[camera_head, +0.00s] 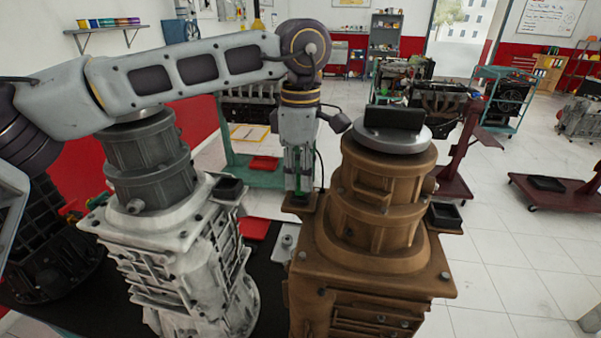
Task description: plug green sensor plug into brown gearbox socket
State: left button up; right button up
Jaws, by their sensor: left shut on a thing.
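The brown gearbox (380,262) stands upright at the centre right, with a round grey cap and a black block on top. My left gripper (299,188) points straight down at its left side, just above or at a brown side ledge (300,204). It is shut on the green sensor plug, of which only a thin green strip shows between the fingers. The fingers hide the plug's lower end and the brown socket, so I cannot tell whether they touch. My right gripper is out of view.
A white gearbox (185,262) with a dark grey top housing (150,165) stands to the left, under my left arm. Black trays sit on its right ledge (228,188) and on the brown gearbox's right (444,215). Carts stand behind; the floor at right is mostly clear.

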pick_arm(q)
jog(key=shift+s+a+f+b, duration=0.15)
jog(key=shift+f+b, duration=0.35)
jog(key=shift+f, duration=0.5)
dwell(0.3)
jog(key=o, duration=1)
jog(key=shift+a, duration=0.1)
jog(key=shift+c, duration=0.2)
jog(key=shift+r, duration=0.85)
notch_tip(320, 180, up, 11)
jog(key=shift+w+a, duration=0.15)
jog(key=shift+w, duration=0.05)
jog(key=shift+r, duration=0.1)
